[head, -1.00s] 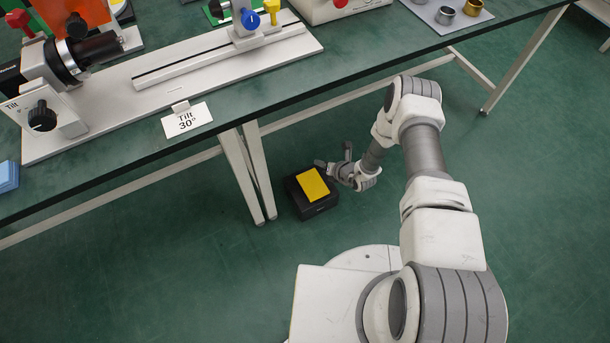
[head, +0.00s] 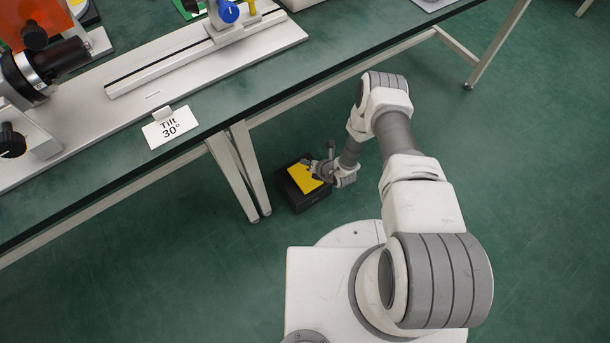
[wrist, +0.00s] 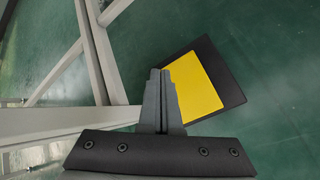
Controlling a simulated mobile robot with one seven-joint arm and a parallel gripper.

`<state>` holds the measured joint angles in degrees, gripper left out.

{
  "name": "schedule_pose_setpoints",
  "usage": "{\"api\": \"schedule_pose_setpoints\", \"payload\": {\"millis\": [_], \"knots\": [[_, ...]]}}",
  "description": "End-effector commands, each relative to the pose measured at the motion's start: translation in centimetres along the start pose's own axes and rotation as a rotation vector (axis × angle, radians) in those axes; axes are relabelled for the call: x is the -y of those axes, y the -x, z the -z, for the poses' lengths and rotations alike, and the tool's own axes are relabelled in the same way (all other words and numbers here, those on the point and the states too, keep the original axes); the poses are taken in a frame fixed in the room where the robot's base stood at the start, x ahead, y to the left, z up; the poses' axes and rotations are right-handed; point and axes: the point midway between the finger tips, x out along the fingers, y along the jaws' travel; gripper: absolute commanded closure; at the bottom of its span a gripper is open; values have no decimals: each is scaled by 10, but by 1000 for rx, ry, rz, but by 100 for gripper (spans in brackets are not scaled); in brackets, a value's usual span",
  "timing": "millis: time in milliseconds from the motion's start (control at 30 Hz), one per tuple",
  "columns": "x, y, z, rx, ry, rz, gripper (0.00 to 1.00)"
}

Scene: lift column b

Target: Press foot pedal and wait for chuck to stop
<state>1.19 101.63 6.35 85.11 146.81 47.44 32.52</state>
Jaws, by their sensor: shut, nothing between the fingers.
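The foot pedal (head: 303,196) is a black box with a yellow top plate on the green floor, beside the bench legs. It also shows in the wrist view (wrist: 234,84), where the yellow plate (wrist: 196,82) is partly covered by my fingers. My gripper (head: 310,167) is shut and empty, with its fingertips over the yellow plate in the head view. In the wrist view my closed fingers (wrist: 161,75) overlap the plate's left edge. I cannot tell whether they touch it. The chuck (head: 50,65) is a dark cylinder at the upper left on the bench; whether it turns cannot be told.
The green bench (head: 215,113) runs above the pedal, its front edge near my arm. Bench legs (head: 237,172) stand just left of the pedal. The floor right of my arm is clear.

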Motion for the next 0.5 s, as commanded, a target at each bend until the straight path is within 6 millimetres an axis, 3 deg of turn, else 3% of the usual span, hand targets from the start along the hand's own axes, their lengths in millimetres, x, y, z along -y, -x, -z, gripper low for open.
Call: {"api": "schedule_pose_setpoints", "payload": {"millis": [500], "knots": [[34, -47, 35, -1, 1, -1, 100]]}}
